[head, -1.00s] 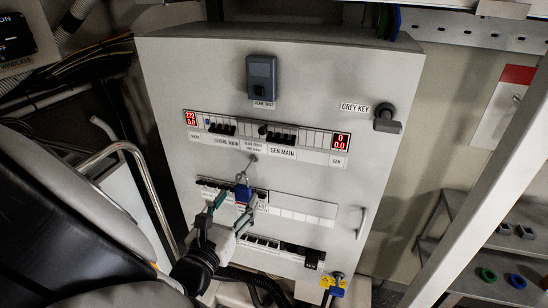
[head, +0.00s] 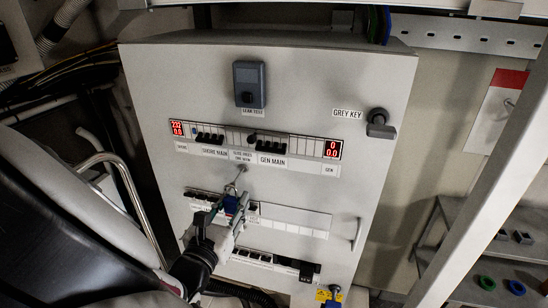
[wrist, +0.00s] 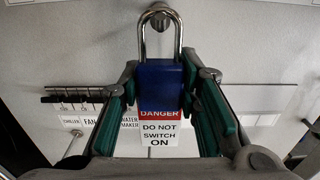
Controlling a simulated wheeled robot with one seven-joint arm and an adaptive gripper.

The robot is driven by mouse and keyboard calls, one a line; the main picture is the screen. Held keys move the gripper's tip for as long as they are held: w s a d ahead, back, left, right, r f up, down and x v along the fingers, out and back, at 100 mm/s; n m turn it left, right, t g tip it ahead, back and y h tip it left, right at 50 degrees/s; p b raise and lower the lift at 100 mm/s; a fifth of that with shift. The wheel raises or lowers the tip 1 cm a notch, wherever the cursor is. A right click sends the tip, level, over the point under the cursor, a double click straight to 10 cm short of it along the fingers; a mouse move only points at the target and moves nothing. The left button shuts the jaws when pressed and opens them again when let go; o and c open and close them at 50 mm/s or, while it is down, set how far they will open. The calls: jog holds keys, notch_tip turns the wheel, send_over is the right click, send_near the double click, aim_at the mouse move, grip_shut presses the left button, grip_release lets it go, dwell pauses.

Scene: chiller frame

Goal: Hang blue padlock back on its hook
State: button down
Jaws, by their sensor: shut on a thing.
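The blue padlock (wrist: 160,87) is upright in the wrist view, its silver shackle pointing up. A red and white "DANGER DO NOT SWITCH ON" tag (wrist: 160,131) shows below its body. My gripper (wrist: 161,93) is shut on the padlock, with green pads on both sides of it. In the head view the padlock (head: 231,204) sits between the fingers of my gripper (head: 227,211), in front of the panel. The hook (head: 243,168) is just above it. In the wrist view the hook (wrist: 158,20) shows within the shackle loop; I cannot tell whether the shackle rests on it.
The grey cabinet (head: 290,75) carries breaker rows and red displays. A grey key switch (head: 379,123) is at upper right and a door handle (head: 357,234) at lower right. A shelf (head: 470,270) holds coloured rings at right.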

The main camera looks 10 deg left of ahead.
jog(key=shift+r, duration=0.1)
jog(key=shift+r, duration=0.3)
jog(key=shift+s+r+p, duration=0.1)
jog(key=shift+r+p, duration=0.5)
jog(key=s+a+p, duration=0.1)
jog(key=s+p, duration=0.5)
jog(key=s, duration=1.1)
jog(key=shift+s+a+f, duration=0.25)
jog(key=shift+s, duration=0.1)
